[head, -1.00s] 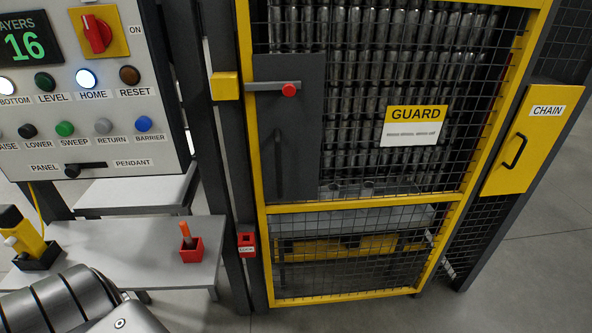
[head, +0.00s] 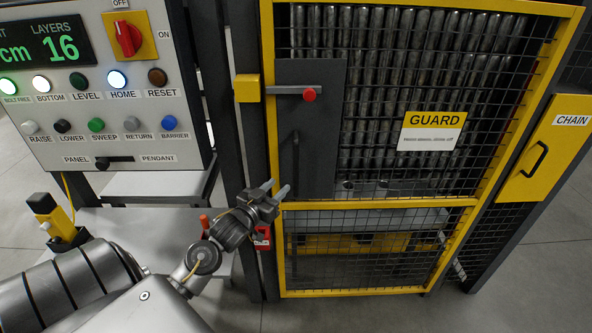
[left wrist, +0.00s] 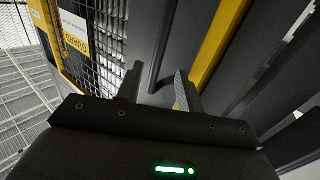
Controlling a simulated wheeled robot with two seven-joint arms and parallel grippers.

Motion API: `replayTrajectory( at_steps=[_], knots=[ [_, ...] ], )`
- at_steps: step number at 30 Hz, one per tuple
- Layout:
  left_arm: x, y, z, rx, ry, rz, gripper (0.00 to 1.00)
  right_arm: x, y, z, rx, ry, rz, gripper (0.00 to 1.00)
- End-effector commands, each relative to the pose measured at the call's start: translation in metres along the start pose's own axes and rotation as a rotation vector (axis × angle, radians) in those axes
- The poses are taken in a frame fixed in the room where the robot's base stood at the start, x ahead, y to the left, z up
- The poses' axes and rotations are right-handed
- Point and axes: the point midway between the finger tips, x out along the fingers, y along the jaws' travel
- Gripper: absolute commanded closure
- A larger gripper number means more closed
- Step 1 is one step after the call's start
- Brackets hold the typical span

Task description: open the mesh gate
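The yellow-framed mesh gate (head: 470,202) stands in front of me and looks closed. A dark plate on its left side carries a vertical bar handle (head: 296,160) and, above, a grey latch bar with a red knob (head: 309,95). My left gripper (head: 279,190) is in front of the gate's left post, just below and left of the handle. In the left wrist view my left gripper (left wrist: 158,88) is open, with a dark vertical bar, the handle (left wrist: 163,50), showing between and beyond its fingers, apart from them. My right gripper is in neither view.
A control panel (head: 180,70) hangs at the left above a grey table (head: 110,222) with a yellow device (head: 50,215) and a red holder (head: 262,238) beside the post. A yellow CHAIN box (head: 540,150) stands at the right. Floor is free at the right.

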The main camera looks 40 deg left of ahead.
Motion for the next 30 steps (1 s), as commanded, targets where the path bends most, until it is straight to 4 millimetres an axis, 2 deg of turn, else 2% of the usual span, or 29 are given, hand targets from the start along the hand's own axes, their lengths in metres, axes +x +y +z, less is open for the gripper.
replayTrajectory(
  at_steps=[4, 7, 15, 21, 30],
  knots=[
    [0.005, 0.000, -0.001, -0.002, 0.001, 0.000, 0.63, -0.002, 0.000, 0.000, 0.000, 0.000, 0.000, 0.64],
    [0.016, 0.000, -0.002, -0.001, 0.000, -0.001, 0.63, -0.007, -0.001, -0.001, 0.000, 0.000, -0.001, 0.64],
    [0.067, 0.000, -0.003, -0.002, 0.000, -0.002, 0.63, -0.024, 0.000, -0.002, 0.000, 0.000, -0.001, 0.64],
    [0.096, 0.000, -0.001, -0.001, -0.001, -0.001, 0.63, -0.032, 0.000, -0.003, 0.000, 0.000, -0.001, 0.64],
    [0.108, 0.000, 0.001, 0.000, -0.001, 0.000, 0.63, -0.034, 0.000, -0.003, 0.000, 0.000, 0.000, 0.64]
  ],
)
